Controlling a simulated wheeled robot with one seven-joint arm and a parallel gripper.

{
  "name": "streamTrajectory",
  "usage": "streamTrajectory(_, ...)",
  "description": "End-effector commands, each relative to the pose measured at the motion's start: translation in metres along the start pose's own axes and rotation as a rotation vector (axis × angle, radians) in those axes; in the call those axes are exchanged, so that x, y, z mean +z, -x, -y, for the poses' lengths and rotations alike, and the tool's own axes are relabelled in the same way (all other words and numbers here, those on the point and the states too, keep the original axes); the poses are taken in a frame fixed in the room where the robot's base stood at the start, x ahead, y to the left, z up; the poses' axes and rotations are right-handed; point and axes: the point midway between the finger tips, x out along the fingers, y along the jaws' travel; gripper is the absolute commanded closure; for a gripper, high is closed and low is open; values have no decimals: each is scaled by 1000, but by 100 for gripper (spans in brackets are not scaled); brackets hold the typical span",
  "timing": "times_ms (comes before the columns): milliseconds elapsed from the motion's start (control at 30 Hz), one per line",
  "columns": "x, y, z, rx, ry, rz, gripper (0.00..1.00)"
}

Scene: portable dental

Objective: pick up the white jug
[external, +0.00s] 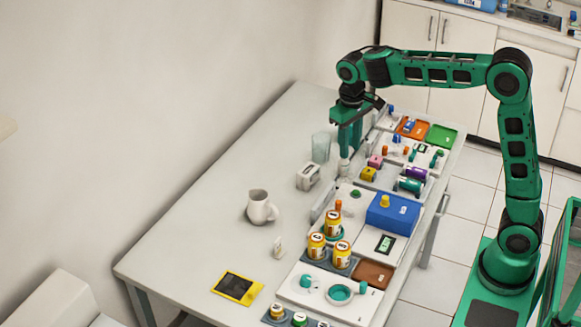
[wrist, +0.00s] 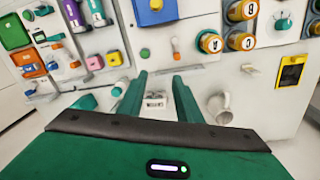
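The white jug (external: 259,208) stands upright on the light table, left of the tray row, with its handle towards the right. In the wrist view the jug (wrist: 219,106) is to the right of the right finger, apart from it. My gripper (external: 346,150) is above the far part of the table, beyond the jug and to its right. In the wrist view my gripper (wrist: 159,79) has its two green fingers spread, with nothing held between them.
A small white device (external: 308,176) and a clear glass (external: 320,147) stand between jug and gripper. Orange-labelled jars (external: 317,246), a blue box (external: 392,213) and a yellow-framed tablet (external: 237,287) are nearer the front. The table left of the jug is clear.

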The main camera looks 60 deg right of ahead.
Motion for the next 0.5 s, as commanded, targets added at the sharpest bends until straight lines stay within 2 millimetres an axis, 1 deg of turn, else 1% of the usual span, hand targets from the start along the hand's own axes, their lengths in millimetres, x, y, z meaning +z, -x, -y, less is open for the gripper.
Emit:
streamTrajectory(33,-16,-4,24,-3,20,1,68)
streamTrajectory(67,-24,-6,36,-6,28,1,68)
streamTrajectory(100,-33,-8,54,-10,39,2,68)
streamTrajectory(167,-47,-13,81,-17,57,3,68)
streamTrajectory(200,-56,-17,98,-22,68,4,68)
streamTrajectory(300,-72,-27,141,-37,93,8,68)
streamTrajectory(400,-83,-37,177,-50,110,13,68)
streamTrajectory(500,-89,-44,201,-61,123,17,68)
